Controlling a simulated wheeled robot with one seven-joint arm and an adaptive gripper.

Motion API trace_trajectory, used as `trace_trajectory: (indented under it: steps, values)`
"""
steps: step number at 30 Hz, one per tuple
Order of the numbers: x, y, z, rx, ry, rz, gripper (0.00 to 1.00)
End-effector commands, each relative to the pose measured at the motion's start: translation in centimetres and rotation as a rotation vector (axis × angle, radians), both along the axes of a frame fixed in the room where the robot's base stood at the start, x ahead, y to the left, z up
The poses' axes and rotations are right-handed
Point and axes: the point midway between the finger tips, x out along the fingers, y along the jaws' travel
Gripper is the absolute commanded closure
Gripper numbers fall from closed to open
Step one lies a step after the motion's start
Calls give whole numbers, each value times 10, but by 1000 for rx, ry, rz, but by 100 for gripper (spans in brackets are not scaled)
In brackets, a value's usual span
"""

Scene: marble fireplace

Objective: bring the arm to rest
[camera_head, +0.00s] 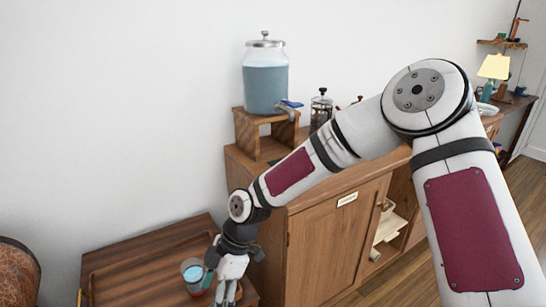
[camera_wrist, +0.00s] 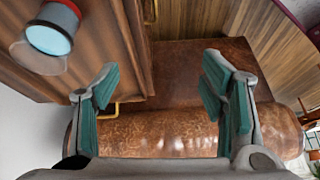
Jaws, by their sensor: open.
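My gripper (camera_head: 226,290) is at the lower middle of the head view, at the end of my bent arm, low over the right side of a small wooden table. In the wrist view my gripper (camera_wrist: 162,100) is open, its two green-padded fingers wide apart with nothing between them. A glass of blue liquid (camera_head: 194,275) stands on the table just left of my gripper. The glass also shows at the upper left of the wrist view (camera_wrist: 50,38), apart from the fingers.
A wooden cabinet (camera_head: 325,245) stands right of the table, with a large blue-filled dispenser (camera_head: 265,85) on a wooden stand (camera_head: 245,135) and a French press (camera_head: 321,108) on top. A brown leather seat (camera_wrist: 185,75) lies beyond the fingers. The white wall is close behind.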

Motion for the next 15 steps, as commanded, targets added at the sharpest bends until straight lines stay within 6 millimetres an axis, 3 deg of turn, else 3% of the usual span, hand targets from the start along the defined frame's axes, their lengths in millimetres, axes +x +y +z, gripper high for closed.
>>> trace_trajectory:
  steps: [8,11,15]
  values:
    - [2,-45,20,-151,-11,-104,35]
    - [2,-69,32,-225,-18,-171,35]
    - [0,-115,61,-356,-36,-321,35]
